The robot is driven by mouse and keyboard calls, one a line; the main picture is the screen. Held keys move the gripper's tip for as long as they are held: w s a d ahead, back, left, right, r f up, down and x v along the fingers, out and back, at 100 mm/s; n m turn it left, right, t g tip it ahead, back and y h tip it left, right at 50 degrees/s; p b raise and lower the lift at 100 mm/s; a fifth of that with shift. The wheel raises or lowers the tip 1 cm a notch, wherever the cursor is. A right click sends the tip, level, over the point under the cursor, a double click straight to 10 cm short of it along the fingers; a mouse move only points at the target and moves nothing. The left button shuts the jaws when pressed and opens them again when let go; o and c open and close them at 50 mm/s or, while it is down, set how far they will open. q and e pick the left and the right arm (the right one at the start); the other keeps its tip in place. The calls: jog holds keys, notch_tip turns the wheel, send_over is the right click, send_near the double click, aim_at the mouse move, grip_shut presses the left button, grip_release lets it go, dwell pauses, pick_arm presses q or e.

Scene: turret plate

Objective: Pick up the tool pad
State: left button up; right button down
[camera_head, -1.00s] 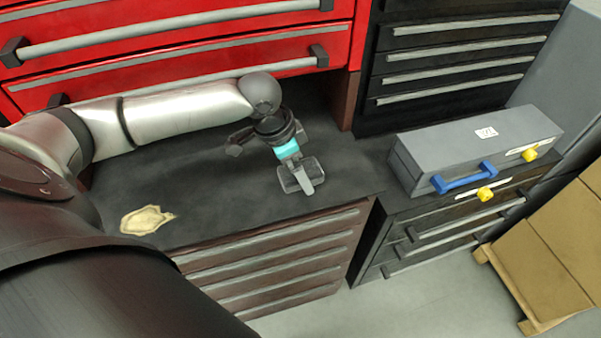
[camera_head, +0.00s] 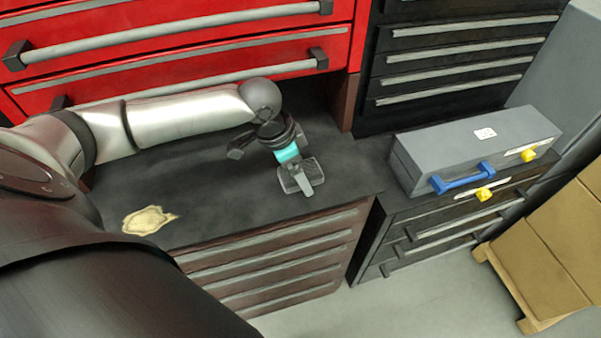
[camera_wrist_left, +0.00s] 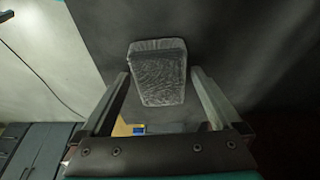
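The tool pad (camera_head: 291,184) is a grey, roughly rectangular block lying on the dark worktop (camera_head: 225,200), near its front right corner. In the left wrist view the pad (camera_wrist_left: 158,72) looks grey with a scuffed surface. My left gripper (camera_head: 303,181) is over the pad and partly hides it in the head view. In the left wrist view the two fingers of this gripper (camera_wrist_left: 160,80) stand apart, with the pad showing between and beyond their tips. Whether the fingers touch the pad cannot be told. My right gripper is not in view.
A yellowish patch (camera_head: 148,220) lies on the worktop at the left. A grey case with a blue handle (camera_head: 463,178) sits on the cabinet to the right. Red drawers (camera_head: 180,50) stand behind. Cardboard boxes (camera_head: 545,260) are at the far right.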

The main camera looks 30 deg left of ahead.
pick_arm(q)
jog(key=c, duration=1.2)
jog(key=shift+r+b, duration=0.2)
jog(key=shift+b, duration=0.45)
notch_tip(320, 180, up, 10)
jog(key=shift+r+p, duration=0.1)
jog(key=shift+p, duration=1.1)
